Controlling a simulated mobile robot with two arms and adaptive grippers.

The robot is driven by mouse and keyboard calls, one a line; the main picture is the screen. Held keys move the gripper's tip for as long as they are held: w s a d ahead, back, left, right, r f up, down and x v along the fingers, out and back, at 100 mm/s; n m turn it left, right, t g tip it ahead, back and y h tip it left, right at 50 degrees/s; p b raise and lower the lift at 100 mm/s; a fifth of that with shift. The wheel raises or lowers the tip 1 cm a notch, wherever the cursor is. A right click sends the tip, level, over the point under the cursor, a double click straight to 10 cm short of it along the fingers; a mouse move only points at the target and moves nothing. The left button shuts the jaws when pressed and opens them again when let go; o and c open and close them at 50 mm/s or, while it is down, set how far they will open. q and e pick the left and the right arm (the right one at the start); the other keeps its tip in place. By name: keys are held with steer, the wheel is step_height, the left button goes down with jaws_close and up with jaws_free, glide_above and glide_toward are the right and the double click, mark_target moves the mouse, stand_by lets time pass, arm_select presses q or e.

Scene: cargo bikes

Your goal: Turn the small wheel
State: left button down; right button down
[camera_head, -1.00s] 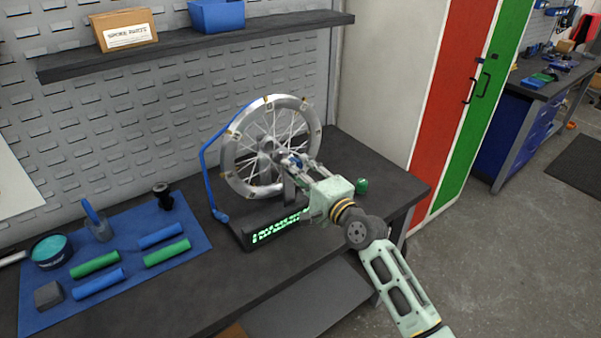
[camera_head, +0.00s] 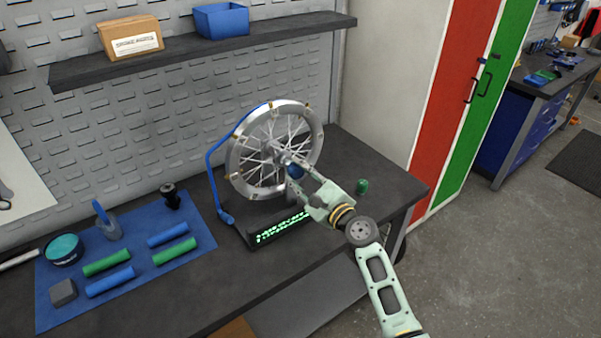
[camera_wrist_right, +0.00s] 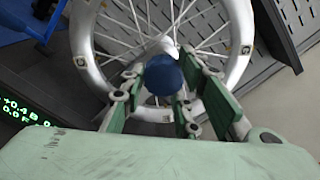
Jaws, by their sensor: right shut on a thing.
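The small wheel (camera_head: 314,126), a silver spoked rim with several small marks, stands upright in a dark stand on the bench. A blue arm of the stand curves around its left side. A round blue knob (camera_head: 294,171) is in front of the hub; in the right wrist view the knob (camera_wrist_right: 163,75) hides part of the hub and spokes. My right gripper (camera_head: 299,173) is shut on the knob, with its green-padded fingers on either side in the wrist view (camera_wrist_right: 160,98). My left gripper is not in view.
A green-lit display (camera_head: 281,228) fronts the stand. A blue mat (camera_head: 142,237) with rollers and tubs lies left. A small green object (camera_head: 362,186) stands right of my gripper. A shelf (camera_head: 180,54) holds a box and blue bin. The bench's right end is mostly clear.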

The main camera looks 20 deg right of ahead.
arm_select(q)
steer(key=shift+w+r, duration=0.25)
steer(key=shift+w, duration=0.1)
arm_select(e)
steer(key=shift+s+a+f+m, duration=0.15)
steer(key=shift+a+f+m, duration=0.1)
steer(key=shift+f+m, duration=0.2)
steer(key=c, duration=1.5)
jaws_free()
steer(key=shift+a, duration=0.1)
steer(key=shift+o, duration=0.2)
steer(key=shift+r, duration=0.1)
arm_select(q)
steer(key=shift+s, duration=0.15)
arm_select(e)
steer(key=shift+d+r, duration=0.15)
steer(key=shift+d, duration=0.05)
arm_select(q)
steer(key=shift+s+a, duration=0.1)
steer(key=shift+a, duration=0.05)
arm_select(e)
steer(key=v, duration=1.1)
steer(key=shift+s+d, duration=0.15)
steer(key=shift+s, duration=0.25)
